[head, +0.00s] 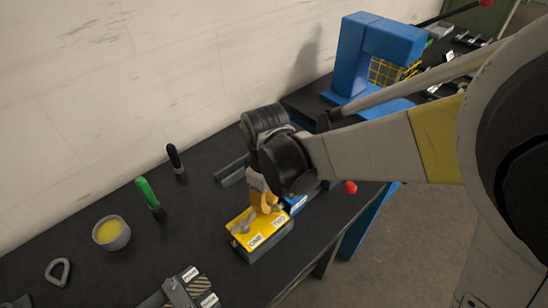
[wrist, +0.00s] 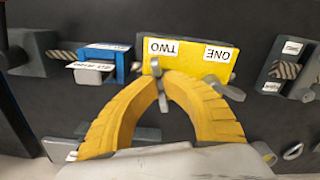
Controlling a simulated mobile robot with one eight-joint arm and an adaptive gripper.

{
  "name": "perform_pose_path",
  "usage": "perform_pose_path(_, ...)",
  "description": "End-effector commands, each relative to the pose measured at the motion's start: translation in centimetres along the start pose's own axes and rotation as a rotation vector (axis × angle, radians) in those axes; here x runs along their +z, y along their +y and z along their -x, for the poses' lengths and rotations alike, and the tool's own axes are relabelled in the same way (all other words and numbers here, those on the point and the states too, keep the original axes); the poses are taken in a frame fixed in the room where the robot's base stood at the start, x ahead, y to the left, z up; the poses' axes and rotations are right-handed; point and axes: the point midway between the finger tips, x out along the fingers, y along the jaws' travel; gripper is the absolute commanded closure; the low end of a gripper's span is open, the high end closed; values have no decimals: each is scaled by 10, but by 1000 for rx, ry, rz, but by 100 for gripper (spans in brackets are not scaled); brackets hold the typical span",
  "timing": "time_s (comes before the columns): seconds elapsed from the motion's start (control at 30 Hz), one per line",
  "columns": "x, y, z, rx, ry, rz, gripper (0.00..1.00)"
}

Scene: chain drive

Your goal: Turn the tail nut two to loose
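The yellow block (head: 262,237) sits on the dark bench, with white labels ONE and TWO on it. It also shows in the wrist view (wrist: 192,60), where the labels are upside down. Tail nut two (wrist: 162,98), a grey winged nut, stands beside the TWO label. My gripper (wrist: 161,79) has its yellow fingertips closed in on both sides of this nut. Tail nut one (wrist: 224,86) stands apart beside the ONE label; it also shows in the head view (head: 244,224). In the head view my gripper (head: 266,208) comes down over the block and hides nut two.
A blue block (wrist: 123,65) stands close beside the yellow one. A labelled grey clamp (head: 189,288) lies near the front. A yellow-filled bowl (head: 111,233), green-handled tool (head: 146,192) and black-handled tool (head: 175,158) are left. A blue frame (head: 350,55) stands behind.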

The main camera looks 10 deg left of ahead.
Motion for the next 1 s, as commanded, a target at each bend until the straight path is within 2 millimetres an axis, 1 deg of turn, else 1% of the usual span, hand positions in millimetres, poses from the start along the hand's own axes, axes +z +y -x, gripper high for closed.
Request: perform_pose_path(1.0,2,0,-1,-3,-2,963,100)
